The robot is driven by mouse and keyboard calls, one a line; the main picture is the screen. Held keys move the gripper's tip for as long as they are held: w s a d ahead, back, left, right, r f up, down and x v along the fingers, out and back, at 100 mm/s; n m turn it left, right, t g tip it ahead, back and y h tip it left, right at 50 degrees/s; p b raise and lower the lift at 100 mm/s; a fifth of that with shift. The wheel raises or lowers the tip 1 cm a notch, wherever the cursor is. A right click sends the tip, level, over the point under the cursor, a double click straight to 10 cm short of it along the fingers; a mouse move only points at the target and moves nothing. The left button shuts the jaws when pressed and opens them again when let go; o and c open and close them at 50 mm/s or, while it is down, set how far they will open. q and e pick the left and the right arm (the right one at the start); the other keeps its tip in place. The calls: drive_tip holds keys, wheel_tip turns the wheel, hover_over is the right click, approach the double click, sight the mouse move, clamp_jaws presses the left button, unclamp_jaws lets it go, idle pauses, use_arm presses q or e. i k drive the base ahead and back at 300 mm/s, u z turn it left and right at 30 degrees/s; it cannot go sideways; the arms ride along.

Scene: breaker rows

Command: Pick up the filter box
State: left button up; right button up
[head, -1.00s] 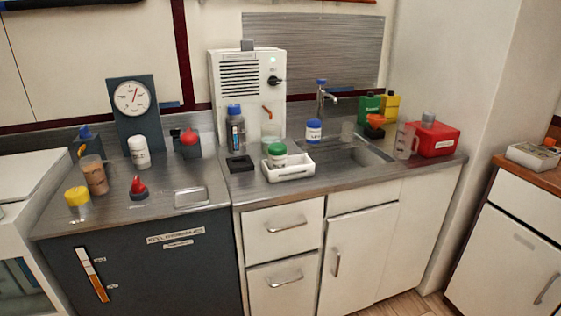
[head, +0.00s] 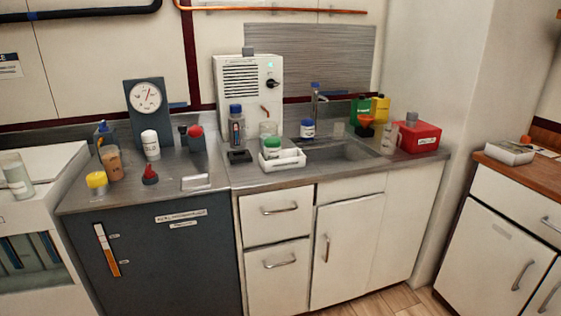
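No thing in the head view carries a label I can read as a filter box. A red box (head: 418,138) with a small white label stands at the right end of the steel counter, with a grey-capped item on or behind its top. A low white box (head: 509,153) lies on the wooden counter at the far right, with a small dark reddish thing at its edge. I cannot tell which of them, if either, is the filter box. Neither of my grippers is in view.
The steel counter (head: 225,178) holds a gauge (head: 146,98), a white machine (head: 248,85), several bottles and a white tray (head: 284,161). A sink (head: 345,150) lies left of the red box. The floor (head: 400,300) shows between the cabinets.

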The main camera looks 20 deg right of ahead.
sight(291, 158)
drive_tip(key=z, duration=1.4)
drive_tip(key=i, duration=1.25)
drive_tip(key=u, duration=0.65)
drive_tip(key=i, duration=0.7)
drive_tip(key=u, duration=0.75)
drive_tip(key=k, duration=0.5)
drive_tip(key=i, duration=0.5)
